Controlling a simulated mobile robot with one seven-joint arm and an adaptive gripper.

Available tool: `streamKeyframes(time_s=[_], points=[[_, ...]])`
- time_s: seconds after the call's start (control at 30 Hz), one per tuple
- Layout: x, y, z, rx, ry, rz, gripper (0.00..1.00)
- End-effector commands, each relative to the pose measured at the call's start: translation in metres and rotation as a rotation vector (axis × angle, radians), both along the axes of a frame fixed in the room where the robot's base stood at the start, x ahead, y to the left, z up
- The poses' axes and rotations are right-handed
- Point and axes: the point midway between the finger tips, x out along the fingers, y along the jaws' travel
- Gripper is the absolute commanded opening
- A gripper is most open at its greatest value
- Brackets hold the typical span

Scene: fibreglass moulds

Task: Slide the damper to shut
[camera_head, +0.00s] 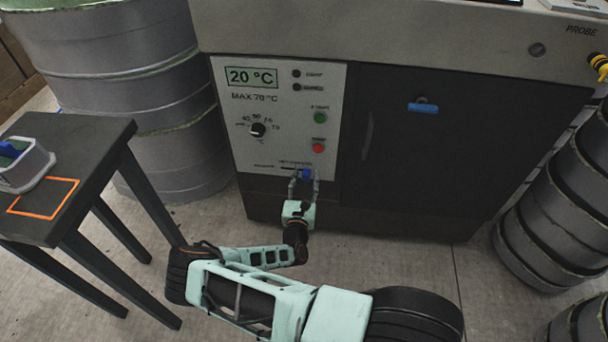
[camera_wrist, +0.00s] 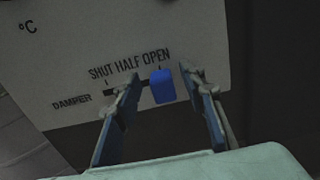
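The damper is a blue slider knob (camera_wrist: 162,87) on a dark horizontal slot in the light control panel. In the wrist view it sits at the right end of the slot, under the OPEN label; SHUT is at the left and HALF between. It also shows low on the panel in the head view (camera_head: 306,174). My gripper (camera_wrist: 158,95) is open, with one finger to each side of the knob. A gap shows on the left; the right finger is nearer the knob. I cannot tell whether either finger touches it.
The panel (camera_head: 276,130) holds a 20 °C display, a dial (camera_head: 257,130), a green button (camera_head: 320,117) and a red button (camera_head: 318,148). A dark door (camera_head: 430,150) is to its right. A small table (camera_head: 100,140) with a tub stands left; drums flank the machine.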

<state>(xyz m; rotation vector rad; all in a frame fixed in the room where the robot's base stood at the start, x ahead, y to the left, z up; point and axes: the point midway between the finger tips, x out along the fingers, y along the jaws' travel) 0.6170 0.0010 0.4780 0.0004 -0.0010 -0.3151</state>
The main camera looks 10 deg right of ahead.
Motion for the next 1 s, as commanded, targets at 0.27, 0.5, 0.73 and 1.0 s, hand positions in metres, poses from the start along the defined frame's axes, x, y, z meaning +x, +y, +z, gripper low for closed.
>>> streamKeyframes(time_s=[0.27,0.5,0.73,1.0], points=[[0.0002,-0.0010,0.0000,0.000,0.000,0.000,0.38],[0.0002,-0.0008,-0.0001,0.000,0.000,0.000,0.16],[0.0001,-0.0009,-0.0001,0.000,0.001,0.000,0.00],[0.0030,0.0075,-0.0007,0.003,0.000,0.001,0.00]])
